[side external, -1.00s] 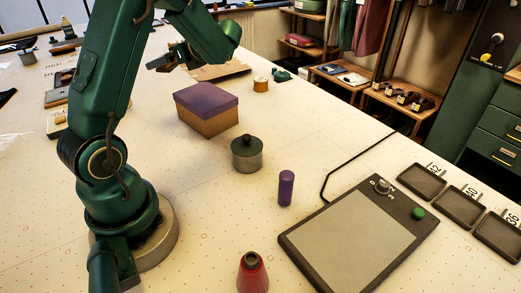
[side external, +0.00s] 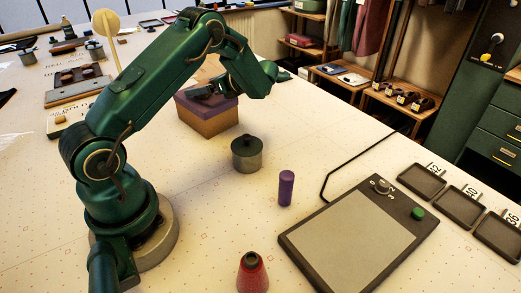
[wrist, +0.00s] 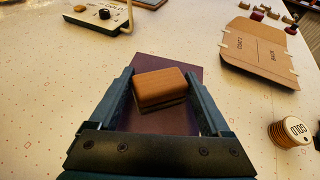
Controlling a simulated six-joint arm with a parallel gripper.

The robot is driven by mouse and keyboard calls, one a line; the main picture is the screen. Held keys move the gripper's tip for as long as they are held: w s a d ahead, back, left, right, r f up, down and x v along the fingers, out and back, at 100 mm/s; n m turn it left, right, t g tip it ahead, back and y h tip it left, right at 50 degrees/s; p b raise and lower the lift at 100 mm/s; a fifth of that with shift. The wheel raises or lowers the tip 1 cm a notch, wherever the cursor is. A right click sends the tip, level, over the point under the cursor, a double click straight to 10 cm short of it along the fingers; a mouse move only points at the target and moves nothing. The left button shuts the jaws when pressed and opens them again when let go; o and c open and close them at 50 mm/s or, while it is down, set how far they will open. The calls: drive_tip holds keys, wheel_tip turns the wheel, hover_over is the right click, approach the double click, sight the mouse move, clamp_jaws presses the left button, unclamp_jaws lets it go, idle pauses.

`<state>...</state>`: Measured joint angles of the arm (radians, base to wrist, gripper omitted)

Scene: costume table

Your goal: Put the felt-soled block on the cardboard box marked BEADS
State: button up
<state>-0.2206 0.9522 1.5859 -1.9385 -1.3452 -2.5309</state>
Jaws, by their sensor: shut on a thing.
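My gripper (wrist: 160,80) is shut on a wooden block (wrist: 160,92) with a brown top and a thin dark layer at its underside. In the wrist view the block sits between the two fingers, over the purple lid of a cardboard box (wrist: 194,82). In the side view this box (side external: 208,122) stands behind the lidded tin, and my gripper (side external: 203,92) is at its lid. The block is hard to make out there. I cannot tell whether the block touches the lid. No BEADS marking is readable on the box.
A grey lidded tin (side external: 247,155) and a purple cylinder (side external: 286,188) stand in front of the box. A flat grey device (side external: 360,225) lies front right.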

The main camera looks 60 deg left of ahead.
drive_tip(key=o, duration=1.2)
drive_tip(key=shift+f, duration=0.1)
drive_tip(key=shift+c, duration=0.2)
